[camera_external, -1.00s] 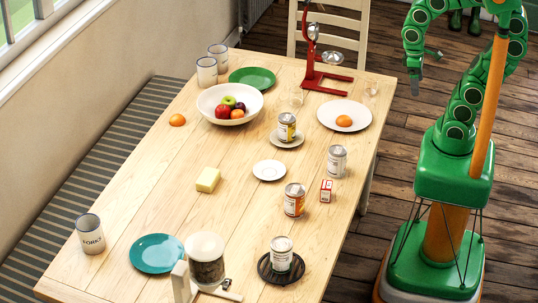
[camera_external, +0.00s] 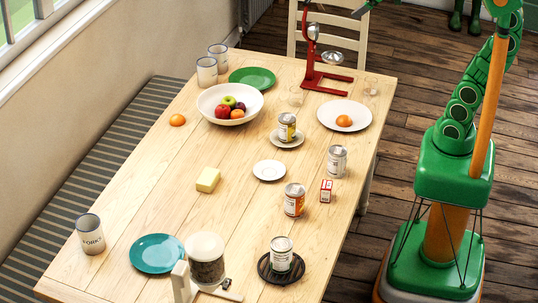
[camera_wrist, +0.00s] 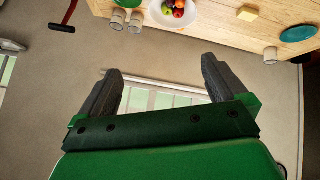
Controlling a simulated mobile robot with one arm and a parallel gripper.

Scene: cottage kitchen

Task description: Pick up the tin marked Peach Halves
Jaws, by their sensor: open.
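Several tins stand on the table, their print too small to read, so I cannot tell which is marked Peach Halves. A yellow-labelled tin (camera_external: 287,127) is on a small saucer. A pale tin (camera_external: 337,161) stands to its right. An orange-labelled tin (camera_external: 294,200) stands nearer the front. A white-and-green-labelled tin (camera_external: 281,255) sits on a dark round trivet (camera_external: 263,272). My gripper (camera_wrist: 161,68) is open and empty in the wrist view, away from the tins. In the external view the arm's end is mostly cut off at the top edge.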

